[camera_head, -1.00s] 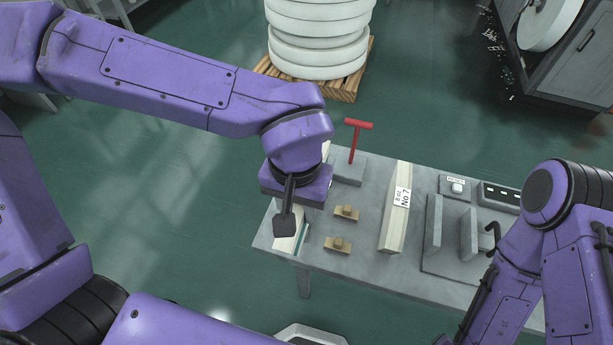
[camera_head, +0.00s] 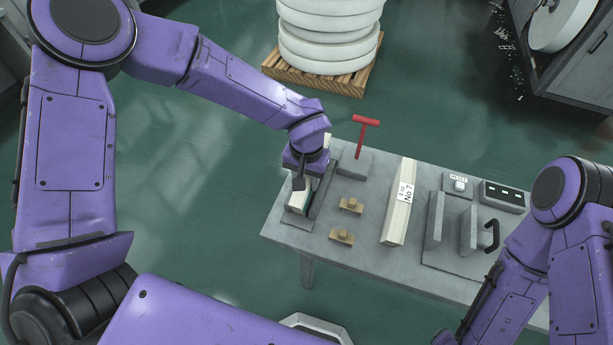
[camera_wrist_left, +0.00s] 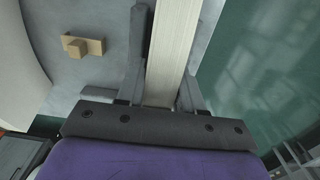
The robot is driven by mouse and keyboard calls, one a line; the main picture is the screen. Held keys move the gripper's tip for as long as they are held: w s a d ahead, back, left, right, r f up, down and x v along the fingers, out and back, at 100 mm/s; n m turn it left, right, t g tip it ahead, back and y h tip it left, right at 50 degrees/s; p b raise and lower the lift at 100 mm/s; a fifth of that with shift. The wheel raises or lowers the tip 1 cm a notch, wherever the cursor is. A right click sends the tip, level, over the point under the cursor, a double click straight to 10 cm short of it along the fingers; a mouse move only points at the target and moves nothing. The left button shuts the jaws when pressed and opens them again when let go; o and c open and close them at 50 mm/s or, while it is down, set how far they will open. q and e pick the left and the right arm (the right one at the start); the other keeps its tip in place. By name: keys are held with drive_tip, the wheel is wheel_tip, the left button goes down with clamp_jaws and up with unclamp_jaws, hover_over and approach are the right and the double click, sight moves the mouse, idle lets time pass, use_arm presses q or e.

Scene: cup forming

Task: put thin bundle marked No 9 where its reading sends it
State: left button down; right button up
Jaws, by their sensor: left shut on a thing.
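My left gripper (camera_head: 299,185) is at the left end of the grey table, shut on a thin pale bundle (camera_head: 297,204). In the left wrist view the bundle (camera_wrist_left: 174,45) runs lengthwise between the two dark fingers (camera_wrist_left: 163,95). No label shows on it, so I cannot read its number. Another, thicker bundle (camera_head: 398,222), labelled No 7, lies mid-table. My right arm is at the right; its gripper is out of view.
A fixture with upright grey plates (camera_head: 436,215), a reset button box (camera_head: 458,186) and a dark display box (camera_head: 502,196) are at the right. Stacked white rolls (camera_head: 330,35) stand behind.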

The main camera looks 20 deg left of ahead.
use_arm(q)
drive_tip(key=shift+s, duration=0.15)
drive_tip(key=c, duration=0.7)
unclamp_jaws()
wheel_tip(320, 180, up, 12)
drive_tip(key=shift+r, duration=0.15)
